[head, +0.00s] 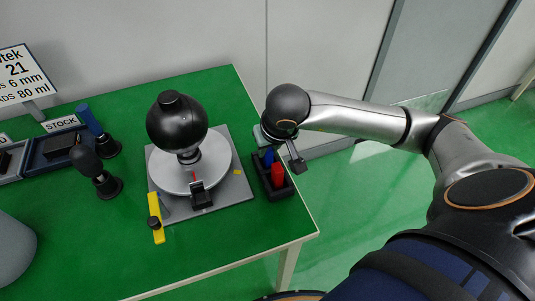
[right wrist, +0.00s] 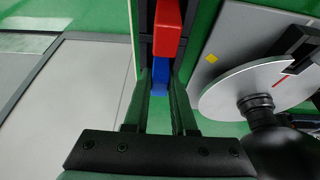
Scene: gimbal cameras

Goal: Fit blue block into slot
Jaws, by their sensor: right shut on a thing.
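The blue block (head: 268,157) stands in the far end of a small black tray (head: 286,190) at the table's right side. My right gripper (head: 265,146) reaches down over that end, and in the right wrist view its two fingers (right wrist: 161,84) are shut on the blue block (right wrist: 160,72). The block appears to be still in the tray. A red block (head: 278,175) stands beside it, nearer in the tray; it also shows in the right wrist view (right wrist: 167,30). I cannot make out which opening is the slot. My left gripper is not in view.
Left of the tray, a grey plate (head: 235,190) carries a white disc (head: 218,160), a black ball (head: 177,122) and a black clamp (head: 201,194). A yellow bar (head: 156,222) lies at its front-left. Dark stands (head: 97,172) and stock trays (head: 50,150) are further left.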

